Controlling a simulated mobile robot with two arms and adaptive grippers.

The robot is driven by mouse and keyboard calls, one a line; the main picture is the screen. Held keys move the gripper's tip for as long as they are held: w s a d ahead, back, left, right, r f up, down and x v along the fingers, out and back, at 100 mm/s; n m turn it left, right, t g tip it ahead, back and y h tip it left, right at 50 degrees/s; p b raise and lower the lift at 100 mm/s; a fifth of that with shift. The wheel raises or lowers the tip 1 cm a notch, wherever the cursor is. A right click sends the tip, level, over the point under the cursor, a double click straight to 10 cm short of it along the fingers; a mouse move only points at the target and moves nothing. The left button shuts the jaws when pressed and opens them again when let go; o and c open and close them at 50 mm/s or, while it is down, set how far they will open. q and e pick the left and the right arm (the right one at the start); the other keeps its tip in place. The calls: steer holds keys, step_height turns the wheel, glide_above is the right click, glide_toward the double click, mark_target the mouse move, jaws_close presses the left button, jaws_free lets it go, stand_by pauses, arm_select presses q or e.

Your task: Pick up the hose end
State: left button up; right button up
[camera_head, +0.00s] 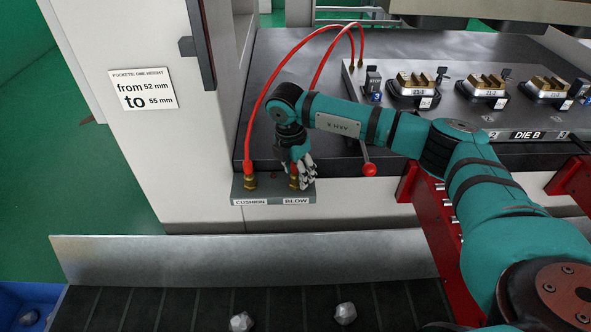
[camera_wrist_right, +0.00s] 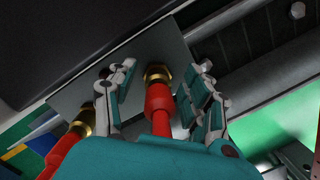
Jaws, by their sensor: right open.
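Two red hoses end in brass fittings on a grey block (camera_head: 272,189) at the press's front. One hose end (camera_head: 250,179) is at the port labelled CUSHION. The other hose end (camera_head: 294,176) is at the port labelled BLOW, partly hidden by my right gripper (camera_head: 303,178). In the right wrist view, my right gripper (camera_wrist_right: 165,78) is open, with its fingers on either side of the BLOW hose end (camera_wrist_right: 159,97). Gaps show between the fingers and the hose. The CUSHION hose end (camera_wrist_right: 80,124) lies outside the fingers, to the left. My left gripper is not in view.
A red-knobbed lever (camera_head: 369,168) stands right of my right gripper. A dark bed with several die pockets (camera_head: 417,86) lies behind my arm. A metal plate (camera_head: 240,262) and a dark conveyor with foil-like lumps (camera_head: 345,313) lie below.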

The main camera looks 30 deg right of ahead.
steer(key=shift+c, duration=0.3)
jaws_close()
